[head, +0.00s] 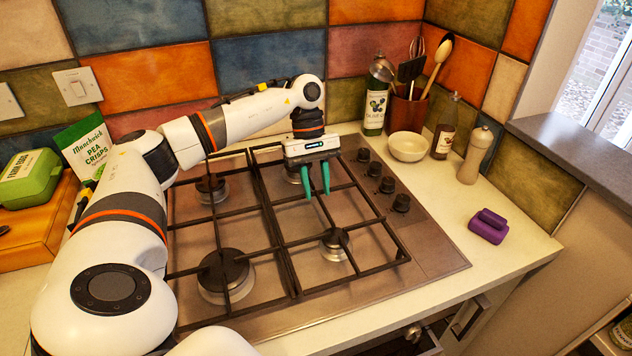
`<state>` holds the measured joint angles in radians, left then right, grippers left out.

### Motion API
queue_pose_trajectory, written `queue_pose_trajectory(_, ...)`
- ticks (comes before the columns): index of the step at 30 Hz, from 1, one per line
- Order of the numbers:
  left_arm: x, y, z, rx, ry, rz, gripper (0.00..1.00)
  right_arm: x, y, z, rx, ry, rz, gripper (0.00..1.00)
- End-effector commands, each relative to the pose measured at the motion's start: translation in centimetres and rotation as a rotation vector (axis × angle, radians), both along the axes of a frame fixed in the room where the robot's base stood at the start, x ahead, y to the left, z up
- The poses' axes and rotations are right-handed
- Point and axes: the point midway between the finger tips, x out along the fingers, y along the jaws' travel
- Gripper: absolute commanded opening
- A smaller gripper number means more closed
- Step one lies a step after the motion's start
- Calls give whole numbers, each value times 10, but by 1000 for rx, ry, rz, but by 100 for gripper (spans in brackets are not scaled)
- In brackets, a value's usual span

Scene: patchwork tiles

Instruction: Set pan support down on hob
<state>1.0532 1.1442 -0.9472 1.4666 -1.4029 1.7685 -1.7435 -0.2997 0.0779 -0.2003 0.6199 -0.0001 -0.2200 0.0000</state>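A black right-hand pan support (300,289) lies over the right burners of the steel hob (432,262). It looks roughly level, but I cannot tell whether all its feet touch the hob. A second black pan support (190,269) covers the left burners. My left gripper (318,194) points down over the middle of the right-hand support. Its two green fingers are apart, with their tips close to a crossbar; contact is not clear. The gripper partly hides the rear right burner (293,173). My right gripper is not in view.
Control knobs (387,185) line the hob's right side. A bottle (376,108), utensil pot (407,110), bowl (408,147), dark bottle (444,135) and pepper mill (474,160) stand behind right. A purple object (489,226) lies on the otherwise clear right counter. A green egg box (30,178) is left.

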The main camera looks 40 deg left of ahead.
Motion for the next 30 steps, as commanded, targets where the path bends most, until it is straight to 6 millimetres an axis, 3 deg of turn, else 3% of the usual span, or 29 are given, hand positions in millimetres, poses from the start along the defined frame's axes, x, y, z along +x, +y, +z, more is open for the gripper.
queue_pose_trajectory(10,2,3,6,2,1,1,31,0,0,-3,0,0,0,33)
queue_pose_trajectory(20,14,25,68,-1,-5,2,31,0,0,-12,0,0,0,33)
queue_pose_trajectory(22,16,30,85,1,-2,2,31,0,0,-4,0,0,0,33)
queue_pose_trajectory(30,21,40,111,1,0,0,31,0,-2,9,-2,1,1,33)
